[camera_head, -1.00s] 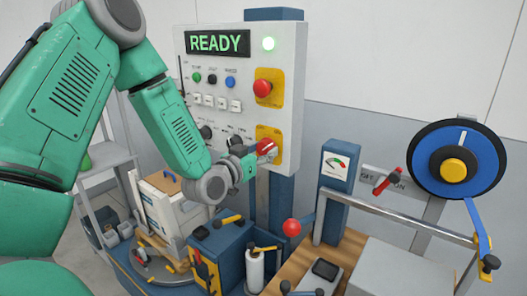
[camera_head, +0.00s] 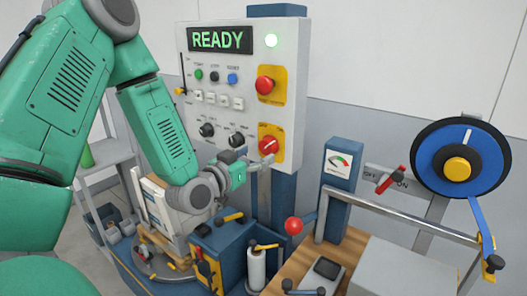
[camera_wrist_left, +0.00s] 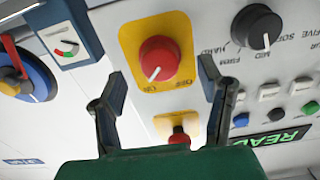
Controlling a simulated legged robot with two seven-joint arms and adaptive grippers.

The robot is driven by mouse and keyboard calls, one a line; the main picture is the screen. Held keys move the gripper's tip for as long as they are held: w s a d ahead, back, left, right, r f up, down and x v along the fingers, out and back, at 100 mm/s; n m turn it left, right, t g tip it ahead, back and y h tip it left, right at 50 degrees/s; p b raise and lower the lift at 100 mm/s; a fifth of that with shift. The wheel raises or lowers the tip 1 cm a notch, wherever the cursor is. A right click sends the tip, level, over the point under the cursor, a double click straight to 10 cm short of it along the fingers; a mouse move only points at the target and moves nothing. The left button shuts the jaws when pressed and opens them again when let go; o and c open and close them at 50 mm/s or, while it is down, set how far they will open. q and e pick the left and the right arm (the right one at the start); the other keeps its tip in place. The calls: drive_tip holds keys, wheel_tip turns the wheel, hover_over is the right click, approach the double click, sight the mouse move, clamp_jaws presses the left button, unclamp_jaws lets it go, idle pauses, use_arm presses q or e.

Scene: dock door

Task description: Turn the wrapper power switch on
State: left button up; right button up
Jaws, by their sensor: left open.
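The power switch is a red rotary knob (camera_head: 270,145) on a yellow plate, low on the right of the light grey control panel (camera_head: 292,95). In the left wrist view the knob (camera_wrist_left: 157,58) is fully visible. Its white pointer leans to the lower left there, towards one of two small labels that I cannot read surely. My left gripper (camera_head: 266,162) is just below and in front of the knob. In the left wrist view its fingers (camera_wrist_left: 160,86) are spread apart, empty, and clear of the knob.
A red push button (camera_head: 264,85) on yellow sits above the switch. Black dials (camera_head: 236,140) are to its left. A gauge box (camera_head: 340,165) and film reel (camera_head: 457,160) stand to the right.

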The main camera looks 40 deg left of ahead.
use_arm(q)
drive_tip(key=s, duration=0.3)
drive_tip(key=shift+f, duration=0.1)
idle(0.5)
